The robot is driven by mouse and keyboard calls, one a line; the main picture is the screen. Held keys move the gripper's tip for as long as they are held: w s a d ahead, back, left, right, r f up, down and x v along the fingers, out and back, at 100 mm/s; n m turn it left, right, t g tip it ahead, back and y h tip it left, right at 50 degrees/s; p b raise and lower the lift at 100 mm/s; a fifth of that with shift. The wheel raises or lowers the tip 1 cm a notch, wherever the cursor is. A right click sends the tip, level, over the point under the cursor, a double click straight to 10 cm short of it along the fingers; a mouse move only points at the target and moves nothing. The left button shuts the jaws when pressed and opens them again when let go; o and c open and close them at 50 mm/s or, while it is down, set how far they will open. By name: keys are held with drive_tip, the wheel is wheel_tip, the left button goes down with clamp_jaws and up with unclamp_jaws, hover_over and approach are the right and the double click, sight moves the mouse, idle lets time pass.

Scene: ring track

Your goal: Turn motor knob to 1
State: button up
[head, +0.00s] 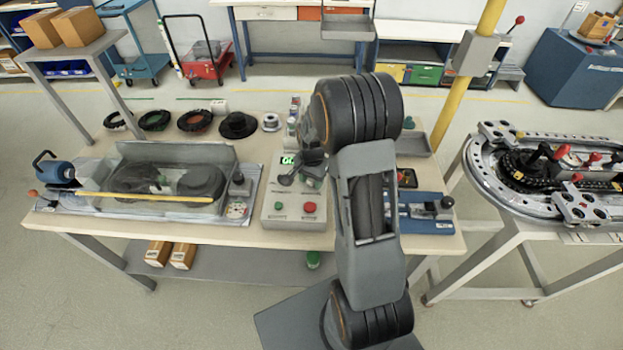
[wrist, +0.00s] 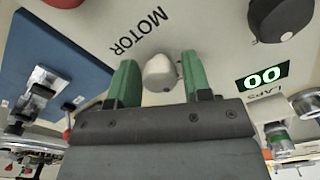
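The motor knob (wrist: 160,73) is a small pale grey knob beside the printed word MOTOR in the wrist view. My gripper (wrist: 160,66) has green fingers on either side of the knob, with a visible gap at least on the left. Any contact on the right is unclear. The knob sits on the grey control box (head: 293,223) on the bench. In the head view my arm and gripper cover the knob. The knob's pointer and number marks cannot be read.
A green display (wrist: 262,77) reads 00 beside the word LAPS. A dark knob (wrist: 284,18) sits near it. The box also carries a red button (head: 310,207) and a green button (head: 279,206). A clear-covered machine (head: 165,185) stands left; a blue device (head: 425,222) stands right.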

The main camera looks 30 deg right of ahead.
drive_tip(key=c, duration=0.6)
drive_tip(key=shift+n, duration=0.4)
drive_tip(key=n+b, duration=0.1)
drive_tip(key=n, duration=0.2)
drive_tip(key=shift+n+b, duration=0.35)
drive_tip(key=shift+n, duration=0.05)
drive_tip(key=shift+n+b, duration=0.5)
drive_tip(key=shift+n, duration=1.7)
drive_tip(key=o, duration=0.9)
